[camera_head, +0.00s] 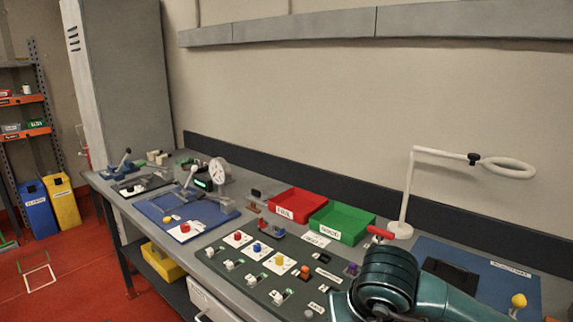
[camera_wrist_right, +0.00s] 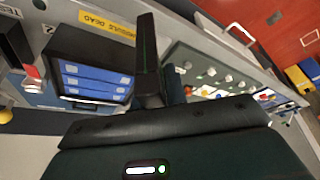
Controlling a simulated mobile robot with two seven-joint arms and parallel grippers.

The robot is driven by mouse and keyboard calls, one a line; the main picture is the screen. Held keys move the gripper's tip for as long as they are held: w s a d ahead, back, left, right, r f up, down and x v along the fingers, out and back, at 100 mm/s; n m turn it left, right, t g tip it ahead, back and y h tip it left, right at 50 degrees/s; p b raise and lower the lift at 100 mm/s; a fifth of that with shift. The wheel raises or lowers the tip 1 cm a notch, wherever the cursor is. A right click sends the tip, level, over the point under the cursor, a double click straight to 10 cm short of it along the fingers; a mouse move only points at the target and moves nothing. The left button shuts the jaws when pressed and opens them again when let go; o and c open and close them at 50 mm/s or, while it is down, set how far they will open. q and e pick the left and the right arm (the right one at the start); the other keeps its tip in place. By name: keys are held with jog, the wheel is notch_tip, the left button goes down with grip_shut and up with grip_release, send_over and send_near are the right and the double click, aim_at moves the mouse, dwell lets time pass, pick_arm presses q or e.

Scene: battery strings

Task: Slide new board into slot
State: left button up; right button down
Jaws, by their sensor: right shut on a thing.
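My right gripper (camera_wrist_right: 147,45) shows in the right wrist view as a dark upright form with its fingers together. A thin green line runs between the fingers, likely the edge of the board it is shut on; most of that board is hidden. A black rack (camera_wrist_right: 92,45) with several blue modules (camera_wrist_right: 95,84) stands just left of the gripper, apart from it in the picture. In the head view my right arm comes in at the lower right and its gripper is hidden. My left gripper is not in view.
A yellow label (camera_wrist_right: 106,26) sits behind the rack. The bench holds a red bin (camera_head: 298,203), a green bin (camera_head: 342,223), a white ring lamp stand (camera_head: 409,190), a dial gauge (camera_head: 217,171) and a panel of coloured buttons (camera_head: 262,247).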

jog(key=s+a+n, duration=0.2)
jog(key=s+a, duration=0.1)
jog(key=s, duration=0.3)
pick_arm(q)
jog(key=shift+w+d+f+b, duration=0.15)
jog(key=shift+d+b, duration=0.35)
jog(key=shift+b, duration=0.6)
pick_arm(e)
jog(key=w+d+f+m, duration=0.1)
jog(key=d+f, duration=0.3)
jog(key=d, duration=0.7)
jog(key=shift+w+d+f+m, duration=0.2)
jog(key=shift+w+f+m, duration=0.15)
jog(key=shift+m, duration=0.35)
